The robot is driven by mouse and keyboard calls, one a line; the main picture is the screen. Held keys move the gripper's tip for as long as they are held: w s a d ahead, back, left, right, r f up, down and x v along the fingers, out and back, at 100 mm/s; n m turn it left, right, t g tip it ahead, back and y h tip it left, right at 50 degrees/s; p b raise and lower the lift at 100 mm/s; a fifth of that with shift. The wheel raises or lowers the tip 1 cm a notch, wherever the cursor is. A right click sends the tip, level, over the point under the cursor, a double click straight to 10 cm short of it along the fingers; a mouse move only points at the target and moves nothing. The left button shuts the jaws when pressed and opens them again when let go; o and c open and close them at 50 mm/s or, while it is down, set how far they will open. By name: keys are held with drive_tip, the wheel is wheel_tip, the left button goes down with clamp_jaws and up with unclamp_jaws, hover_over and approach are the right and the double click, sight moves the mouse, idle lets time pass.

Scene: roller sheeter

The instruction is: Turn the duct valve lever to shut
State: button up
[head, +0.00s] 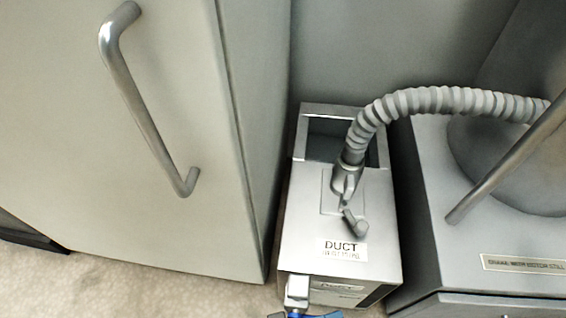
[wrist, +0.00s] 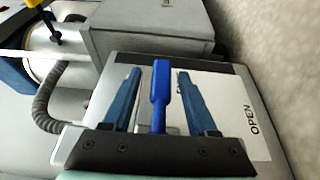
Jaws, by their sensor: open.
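The bright blue lever (wrist: 160,92) shows in the wrist view, in front of a light panel with an "OPEN" label (wrist: 254,120). My gripper (wrist: 159,74) is open, with one dark blue finger on each side of the lever and visible gaps between. The jaws are not closed on it. In the head view, the grey box marked "DUCT" (head: 345,250) stands in the middle with a ribbed hose on top. A bit of blue (head: 308,315) shows at the bottom edge there; I cannot tell whether it is lever or finger.
A tall pale cabinet (head: 130,190) with a metal bar handle (head: 140,90) stands left of the duct box. A grey machine with a plate (head: 525,263) stands close on the right. The ribbed hose (head: 440,100) arches between. Floor (head: 120,285) shows at lower left.

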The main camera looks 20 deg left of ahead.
drive_tip(key=shift+a, duration=0.1)
drive_tip(key=b+v, duration=0.7)
drive_tip(key=v, duration=0.5)
drive_tip(key=shift+s+a, duration=0.2)
drive_tip(key=shift+s, duration=0.1)
idle(0.5)
